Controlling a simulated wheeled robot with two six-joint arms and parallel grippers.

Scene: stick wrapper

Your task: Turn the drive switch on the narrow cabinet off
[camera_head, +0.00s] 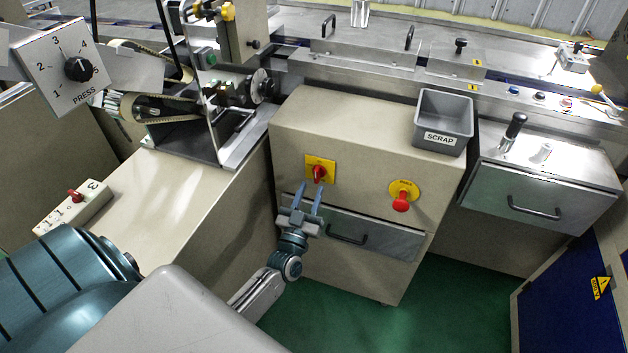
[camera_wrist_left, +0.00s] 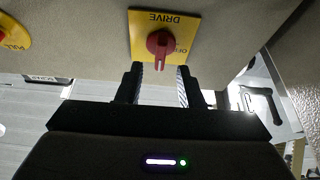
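The drive switch is a red rotary knob (camera_head: 319,173) on a yellow plate (camera_head: 310,164) on the front of the beige narrow cabinet (camera_head: 350,135). In the left wrist view the knob (camera_wrist_left: 160,42) and its plate (camera_wrist_left: 185,22) appear upside down, with DRIVE and OFF lettering. The knob's handle points toward my gripper there. My left gripper (camera_head: 309,188) is open and empty, its two fingers just below the knob in the head view. In the left wrist view its fingertips (camera_wrist_left: 159,68) lie either side of the handle's line; I cannot tell whether they touch. My right gripper is not visible.
A red stop button (camera_head: 402,200) on a yellow plate sits right of the switch. A drawer with a handle (camera_head: 347,236) lies below. A grey SCRAP bin (camera_head: 443,117) stands on top. A press dial (camera_head: 78,69) is at upper left. Green floor is open at lower right.

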